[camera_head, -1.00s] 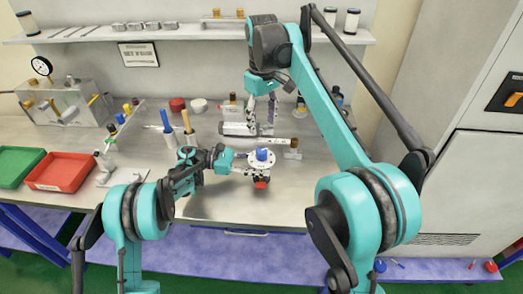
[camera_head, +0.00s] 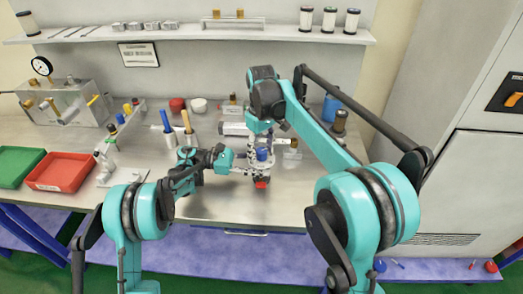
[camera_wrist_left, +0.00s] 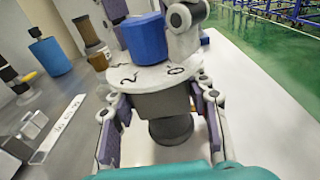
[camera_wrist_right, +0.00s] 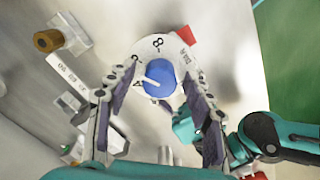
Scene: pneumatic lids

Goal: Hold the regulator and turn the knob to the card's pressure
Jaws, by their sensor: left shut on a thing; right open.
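The regulator (camera_head: 261,170) stands above the bench's front, with a dark body (camera_wrist_left: 166,104), a white numbered dial (camera_wrist_left: 152,76) and a blue knob (camera_head: 262,154) on top. My left gripper (camera_wrist_left: 160,118) is shut on the body below the dial. My right gripper (camera_wrist_right: 160,78) is open above the regulator, its fingers on either side of the blue knob (camera_wrist_right: 160,80); contact cannot be told. The knob's white pointer points towards the left of the dial in the right wrist view; the fingers hide some numbers. The card (camera_head: 140,54) hangs on the back wall; its figure is too small to read.
A red tray (camera_head: 38,186) and a green tray (camera_head: 8,178) lie at the left. A blue container (camera_head: 331,108) and a brown-topped jar (camera_head: 341,120) stand behind my right arm.

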